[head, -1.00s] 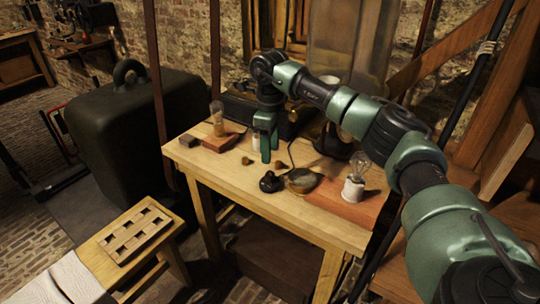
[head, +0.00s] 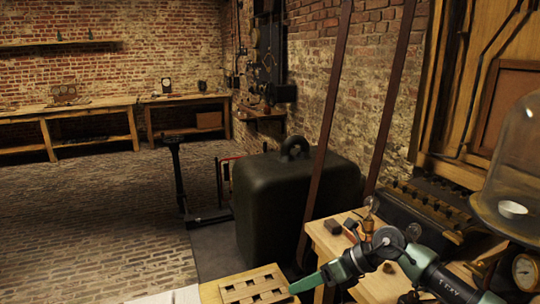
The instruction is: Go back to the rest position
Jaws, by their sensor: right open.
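My right arm comes in from the lower right, and its right gripper (head: 308,281) points left, low in the picture. The jaws are open, with nothing seen between them, though they show nearly edge-on. The fingertips appear beside the right edge of the slotted wooden rack (head: 240,291); I cannot tell their height above it. The wooden worktable (head: 326,236) lies under and behind the arm, mostly hidden or cut off. My left gripper is out of view.
A large dark case (head: 290,205) with a ring handle stands behind the table. A glass dome (head: 515,180) and a round gauge (head: 524,270) are at the right. Benches (head: 90,108) line the far wall. The brick floor (head: 100,220) at left is clear.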

